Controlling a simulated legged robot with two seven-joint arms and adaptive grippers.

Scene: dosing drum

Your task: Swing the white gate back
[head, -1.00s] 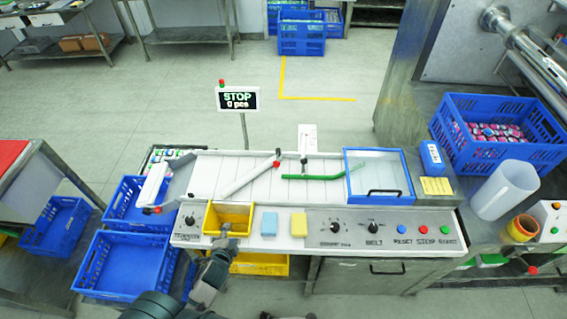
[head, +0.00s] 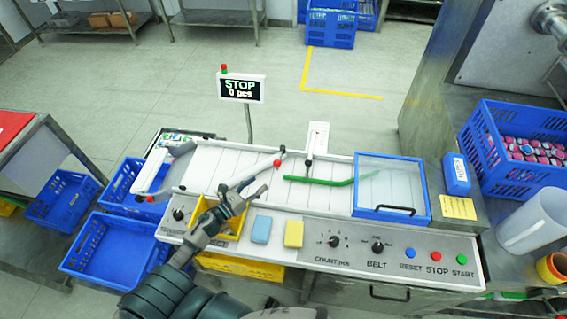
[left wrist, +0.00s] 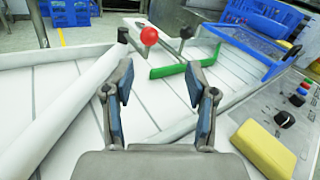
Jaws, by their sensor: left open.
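The white gate (head: 240,183) is a pale bar lying diagonally across the white belt deck, with a red ball knob (head: 277,163) near its far end. In the left wrist view the white gate (left wrist: 62,115) runs along the left side, and the red knob (left wrist: 149,36) stands beyond the fingers. My left gripper (head: 243,190) is over the near edge of the deck, by the gate's near part, partly hiding it and the yellow bin. In the left wrist view the left gripper (left wrist: 158,82) has its fingers apart with nothing between them. My right gripper is out of view.
A green gate (head: 318,181) lies to the right of the white one, before a blue-framed clear cover (head: 390,187). A yellow bin (head: 226,222), blue sponge (head: 261,230) and yellow sponge (head: 294,233) line the front panel. A sign (head: 241,89) reads STOP, 0 pcs.

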